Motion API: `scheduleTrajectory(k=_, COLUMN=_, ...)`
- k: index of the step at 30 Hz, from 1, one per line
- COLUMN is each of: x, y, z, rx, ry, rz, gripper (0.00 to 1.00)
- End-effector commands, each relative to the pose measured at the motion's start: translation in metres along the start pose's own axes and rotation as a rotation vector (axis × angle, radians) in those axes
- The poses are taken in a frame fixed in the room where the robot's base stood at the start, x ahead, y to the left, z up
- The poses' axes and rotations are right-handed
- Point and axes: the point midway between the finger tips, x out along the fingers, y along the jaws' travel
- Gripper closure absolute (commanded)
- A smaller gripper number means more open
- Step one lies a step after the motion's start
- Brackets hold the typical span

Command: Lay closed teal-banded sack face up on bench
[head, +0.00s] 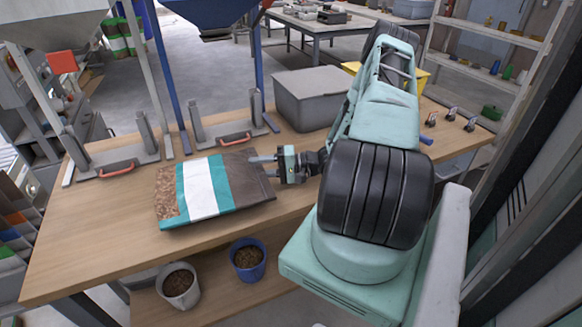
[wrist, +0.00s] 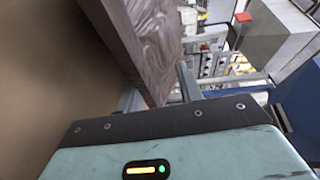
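The sack (head: 236,180) lies on the bench (head: 90,235) near its front edge. It has teal and white bands across the middle, a brown end at right and a speckled pellet-coloured part at left; the banded side faces up. Whether it rests fully flat is hard to tell. My gripper (head: 264,167) is at the sack's brown right end. In the wrist view the fingers (wrist: 158,90) stand on both sides of the brown sack end (wrist: 150,45) and appear to touch it. The sack's underside is hidden.
Two clamp-like fixtures with red handles (head: 118,169) (head: 235,138) stand behind the sack. A grey bin (head: 312,97) is at the back right of the bench. Pellet-filled white (head: 179,288) and blue (head: 247,262) buckets sit below the front edge. Bench left of the sack is clear.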

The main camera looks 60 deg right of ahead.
Motion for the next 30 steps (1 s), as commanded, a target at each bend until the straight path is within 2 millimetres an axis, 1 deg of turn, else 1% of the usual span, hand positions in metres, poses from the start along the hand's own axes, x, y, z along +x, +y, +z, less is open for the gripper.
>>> scheduleTrajectory(k=1, x=-0.013, y=0.002, z=-0.001, rx=-0.004, ry=0.002, rz=0.002, gripper=0.65)
scheduleTrajectory(k=3, x=-0.029, y=0.002, z=-0.001, rx=-0.002, ry=0.002, rz=0.001, gripper=0.65)
scheduleTrajectory(k=9, x=-0.073, y=0.001, z=-0.001, rx=-0.001, ry=0.002, rz=0.0, gripper=0.65)
scheduleTrajectory(k=12, x=-0.089, y=0.001, z=-0.001, rx=-0.001, ry=0.002, rz=-0.001, gripper=0.65)
scheduleTrajectory(k=15, x=-0.101, y=0.0, z=-0.001, rx=-0.002, ry=0.002, rz=-0.002, gripper=0.65)
scheduleTrajectory(k=18, x=-0.107, y=-0.001, z=-0.001, rx=-0.001, ry=0.001, rz=-0.004, gripper=0.65)
scheduleTrajectory(k=21, x=-0.109, y=-0.001, z=-0.001, rx=0.0, ry=0.001, rz=-0.004, gripper=0.65)
scheduleTrajectory(k=30, x=-0.109, y=-0.001, z=-0.001, rx=0.0, ry=0.0, rz=-0.004, gripper=0.65)
